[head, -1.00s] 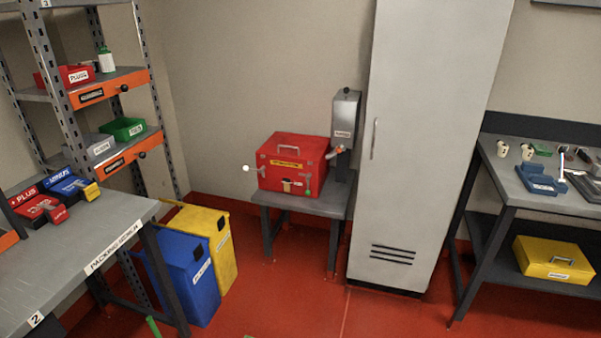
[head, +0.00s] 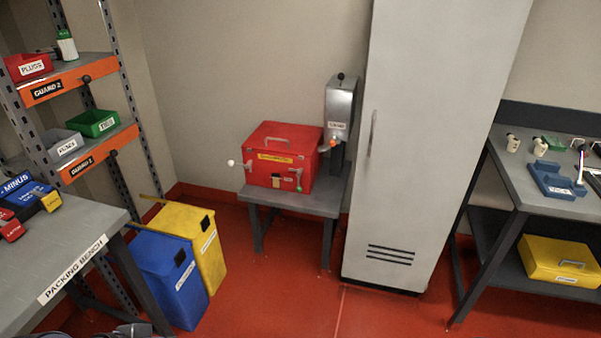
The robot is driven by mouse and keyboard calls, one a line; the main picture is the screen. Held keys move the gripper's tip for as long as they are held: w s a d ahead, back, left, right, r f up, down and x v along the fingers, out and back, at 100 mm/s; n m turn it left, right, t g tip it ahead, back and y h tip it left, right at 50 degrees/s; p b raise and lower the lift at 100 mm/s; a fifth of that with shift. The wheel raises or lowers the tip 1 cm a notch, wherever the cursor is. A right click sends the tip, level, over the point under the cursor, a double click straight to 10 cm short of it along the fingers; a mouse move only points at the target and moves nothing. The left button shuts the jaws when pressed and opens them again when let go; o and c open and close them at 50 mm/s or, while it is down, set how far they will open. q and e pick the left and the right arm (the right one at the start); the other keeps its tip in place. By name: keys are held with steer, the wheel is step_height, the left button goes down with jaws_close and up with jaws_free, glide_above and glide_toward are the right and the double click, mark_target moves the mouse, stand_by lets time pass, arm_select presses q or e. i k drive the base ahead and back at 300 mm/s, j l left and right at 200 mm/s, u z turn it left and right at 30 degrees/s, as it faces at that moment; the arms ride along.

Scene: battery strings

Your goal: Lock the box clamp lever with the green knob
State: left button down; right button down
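The red box (head: 263,172) sits on a small grey table against the back wall, its lid down and a carry handle on top. A clamp lever with a green knob (head: 299,188) hangs at the right of its front face, knob low. Another lever, with a white knob (head: 231,163), sticks out to the left from the box's left side. A small brass-coloured part (head: 276,181) is on the front between them. Whether either clamp is locked is too small to tell. Neither gripper's fingers show.
A grey dispenser (head: 340,105) stands right behind the box, beside a tall grey cabinet (head: 420,150). Blue (head: 170,280) and yellow (head: 200,245) bins stand left, by the packing bench (head: 85,235). A workbench (head: 510,170) is at right. Red floor before the box is clear.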

mark_target(299, 189)
steer(key=i+j+z, duration=0.1)
steer(key=i+z, duration=0.2)
steer(key=i, duration=2)
